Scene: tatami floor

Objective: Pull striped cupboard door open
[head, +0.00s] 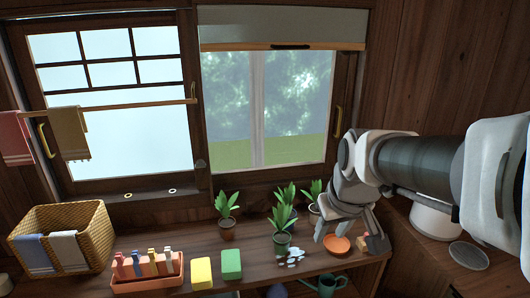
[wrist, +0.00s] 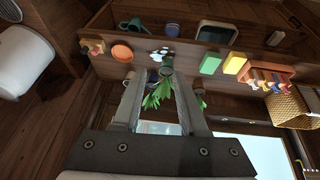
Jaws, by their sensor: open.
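I cannot make out a striped cupboard door in either view. My gripper (head: 347,238) is at the right end of the wooden counter (head: 180,240) in the head view, fingers pointing down near an orange saucer (head: 337,244). In the wrist view my gripper (wrist: 155,76) shows its two fingers apart with no object clearly held between them. Green leaves of a potted plant (wrist: 158,95) show between the fingers, beyond them.
Potted plants (head: 282,240), a green sponge (head: 231,264), a yellow sponge (head: 202,273), an orange tray (head: 147,282) and a wicker basket (head: 92,222) stand along the counter. Windows (head: 110,100) are behind.

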